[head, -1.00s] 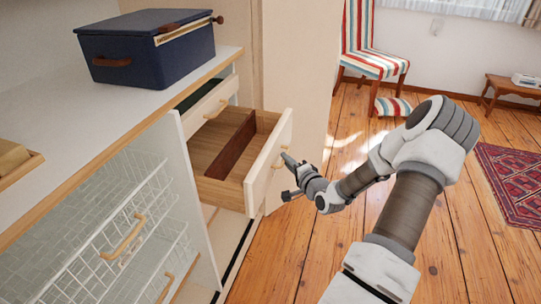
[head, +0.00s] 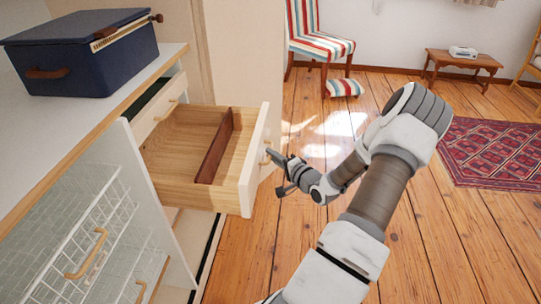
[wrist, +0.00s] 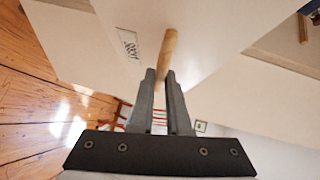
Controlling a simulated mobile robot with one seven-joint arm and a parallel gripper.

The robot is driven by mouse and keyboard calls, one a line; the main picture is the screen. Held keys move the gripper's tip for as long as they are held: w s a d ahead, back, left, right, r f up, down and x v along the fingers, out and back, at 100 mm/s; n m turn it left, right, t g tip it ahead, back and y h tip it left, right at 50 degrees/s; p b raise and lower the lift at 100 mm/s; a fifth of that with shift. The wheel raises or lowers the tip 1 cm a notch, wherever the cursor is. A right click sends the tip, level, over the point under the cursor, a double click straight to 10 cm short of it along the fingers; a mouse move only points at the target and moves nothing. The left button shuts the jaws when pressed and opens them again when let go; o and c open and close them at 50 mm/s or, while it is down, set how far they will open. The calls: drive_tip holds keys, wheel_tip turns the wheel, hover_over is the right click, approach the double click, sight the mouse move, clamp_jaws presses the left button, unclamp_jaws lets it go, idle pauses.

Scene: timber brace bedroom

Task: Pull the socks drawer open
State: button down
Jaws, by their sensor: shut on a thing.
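The open drawer (head: 222,196) has a white front and a wooden box inside, split by a dark brown divider (head: 214,150). The part of its inside that shows is empty. My gripper (head: 272,158) is at the outer face of the drawer front. In the wrist view my gripper (wrist: 163,78) is shut on the wooden bar handle (wrist: 167,50), with a finger on each side of it.
Another drawer (head: 157,112) above is closed. White wire baskets (head: 95,225) sit in the cabinet at left. A navy box (head: 80,55) stands on the top.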

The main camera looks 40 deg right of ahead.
drive_tip(key=c, duration=0.9)
unclamp_jaws()
drive_tip(key=s+a+r+p, duration=0.1)
drive_tip(key=s+p, duration=0.1)
drive_tip(key=s, duration=0.6)
drive_tip(key=s+a+r+p, duration=0.1)
drive_tip(key=s, duration=0.8)
drive_tip(key=shift+a+r+p, duration=0.15)
drive_tip(key=shift+r+p, duration=0.1)
drive_tip(key=shift+p, duration=0.1)
